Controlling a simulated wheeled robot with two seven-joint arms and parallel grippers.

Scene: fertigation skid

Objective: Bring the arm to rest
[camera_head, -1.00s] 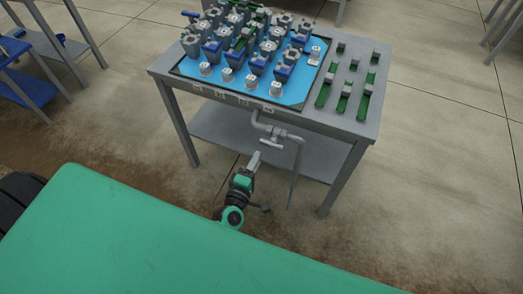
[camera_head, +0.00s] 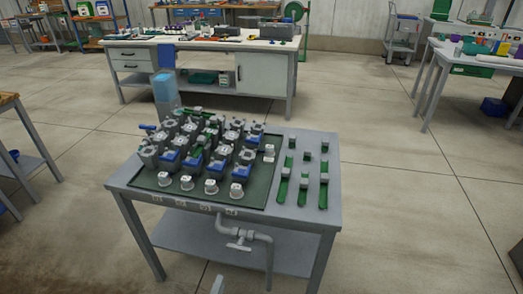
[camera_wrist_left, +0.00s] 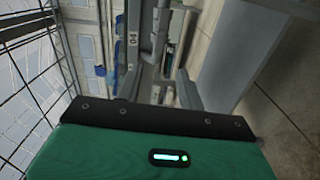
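My left gripper shows in the head view only as a grey fingertip (camera_head: 218,285) at the bottom edge, below the skid table's drain pipe (camera_head: 258,238) and apart from it. In the left wrist view the left gripper (camera_wrist_left: 160,88) has its two fingers apart with nothing between them, so it is open and empty. The rest of the left arm is out of the head view. My right gripper is in neither view.
The grey skid table (camera_head: 322,222) carries a dark green tray (camera_head: 259,187) of several valve-like units, with green strips (camera_head: 283,184) to its right. A valve handle (camera_head: 238,246) sits on the pipe.

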